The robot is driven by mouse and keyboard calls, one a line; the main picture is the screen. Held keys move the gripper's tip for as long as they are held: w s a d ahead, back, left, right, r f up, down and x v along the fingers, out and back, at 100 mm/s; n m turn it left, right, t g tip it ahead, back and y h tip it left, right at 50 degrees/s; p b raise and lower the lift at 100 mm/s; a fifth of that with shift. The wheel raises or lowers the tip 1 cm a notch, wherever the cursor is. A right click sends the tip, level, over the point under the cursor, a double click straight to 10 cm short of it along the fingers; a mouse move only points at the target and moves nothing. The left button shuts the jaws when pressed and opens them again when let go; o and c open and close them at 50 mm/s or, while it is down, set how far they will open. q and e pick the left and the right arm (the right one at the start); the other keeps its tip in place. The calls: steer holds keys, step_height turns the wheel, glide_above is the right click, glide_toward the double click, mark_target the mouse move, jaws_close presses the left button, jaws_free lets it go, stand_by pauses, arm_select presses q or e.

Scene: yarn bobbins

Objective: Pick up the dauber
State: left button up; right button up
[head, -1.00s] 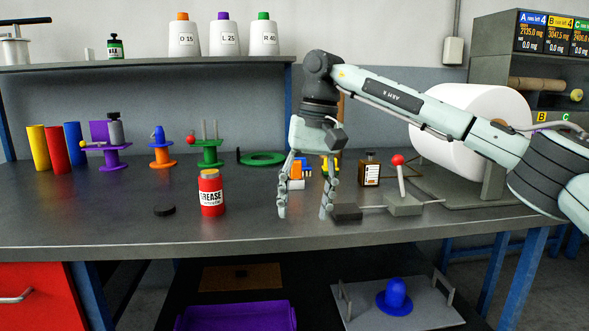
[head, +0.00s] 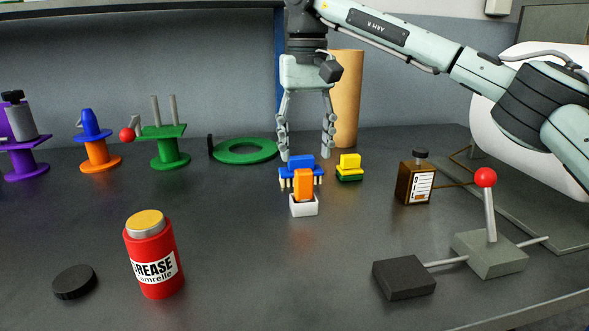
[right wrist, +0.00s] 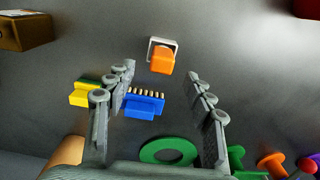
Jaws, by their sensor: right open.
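No label marks a dauber. A small orange block-shaped piece (head: 303,184) stands upright in a white square cup (head: 304,207) on the table; both also show in the right wrist view, the orange piece (right wrist: 162,62) just beyond the fingertips. A blue brush-like block with pale bristles (head: 301,162) sits right behind it and lies between the fingers in the right wrist view (right wrist: 140,107). My right gripper (head: 306,156) points down, open and empty, above and behind the orange piece. My left gripper is not in view.
A yellow-green block (head: 349,167) sits right of the blue block. A green ring (head: 243,151) and tan cylinder (head: 346,98) are behind.

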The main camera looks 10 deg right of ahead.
mark_target(304, 171)
steer(key=shift+w, duration=0.3)
steer(key=shift+f, duration=0.85)
steer(key=shift+s+f, duration=0.2)
steer(key=shift+f, duration=0.45)
step_height(304, 171, down, 5)
steer(key=shift+s+a+r, duration=0.15)
steer(key=shift+r, duration=0.05)
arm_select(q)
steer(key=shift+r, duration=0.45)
arm_select(e)
steer(key=shift+c, duration=0.3)
